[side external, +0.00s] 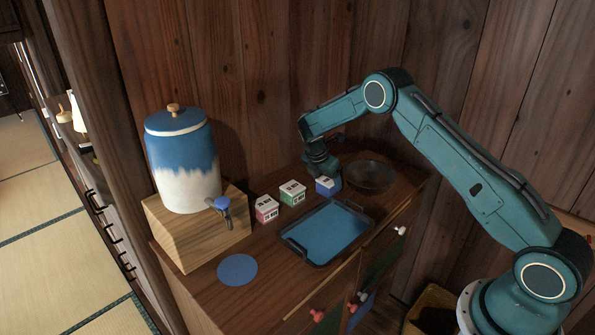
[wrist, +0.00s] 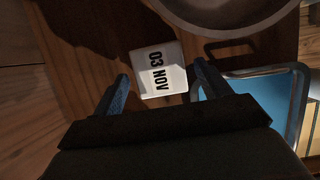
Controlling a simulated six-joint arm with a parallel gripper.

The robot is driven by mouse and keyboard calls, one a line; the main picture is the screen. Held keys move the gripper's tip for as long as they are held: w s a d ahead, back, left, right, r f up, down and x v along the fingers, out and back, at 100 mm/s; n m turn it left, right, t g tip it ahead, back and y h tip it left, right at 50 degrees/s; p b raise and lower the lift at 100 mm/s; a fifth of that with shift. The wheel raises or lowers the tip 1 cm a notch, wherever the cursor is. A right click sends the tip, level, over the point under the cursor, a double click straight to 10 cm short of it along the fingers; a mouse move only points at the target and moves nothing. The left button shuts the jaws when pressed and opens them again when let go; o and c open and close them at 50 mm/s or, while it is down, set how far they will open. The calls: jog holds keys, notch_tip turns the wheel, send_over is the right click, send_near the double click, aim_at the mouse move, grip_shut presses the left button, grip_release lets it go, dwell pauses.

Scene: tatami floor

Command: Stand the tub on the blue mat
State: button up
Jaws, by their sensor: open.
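A small white tub with a blue lower part (side external: 328,187) stands on the wooden cabinet top, near the back wall. In the wrist view its white top (wrist: 159,70) reads "03 NOV". My gripper (side external: 322,168) is just above this tub, pointing down. In the wrist view my gripper (wrist: 160,82) is open, with one finger on each side of the tub and visible gaps. Whether the fingertips are down to its height is hard to tell. The round blue mat (side external: 237,269) lies flat and bare at the front left of the cabinet top.
A green-and-white tub (side external: 292,193) and a red-and-white tub (side external: 266,209) stand left of it. A blue-floored tray (side external: 325,233) with dark handles lies in front. A dark bowl (side external: 371,176) is to the right. A blue-and-white dispenser (side external: 184,165) stands on a wooden block (side external: 196,232).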

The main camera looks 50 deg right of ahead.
jog(key=v, duration=1)
jog(key=shift+r, duration=0.25)
jog(key=s+a+r+m+t+y, duration=0.15)
jog(key=s+a+r+m, duration=0.25)
jog(key=s+r, duration=0.5)
jog(key=s+a+r+m+t+y, duration=0.1)
jog(key=s+a+r+m+t, duration=0.1)
jog(key=s+a+r+m, duration=0.65)
jog(key=s+a+r+m+t+y, duration=0.1)
jog(key=s+m, duration=0.1)
jog(key=s, duration=0.8)
jog(key=s+a+r+m+t+y, duration=0.1)
jog(key=s+r+m, duration=0.1)
jog(key=s, duration=0.9)
jog(key=shift+s+a+m, duration=0.2)
jog(key=shift+s+m, duration=0.05)
jog(key=shift+m, duration=0.5)
jog(key=shift+o, duration=0.4)
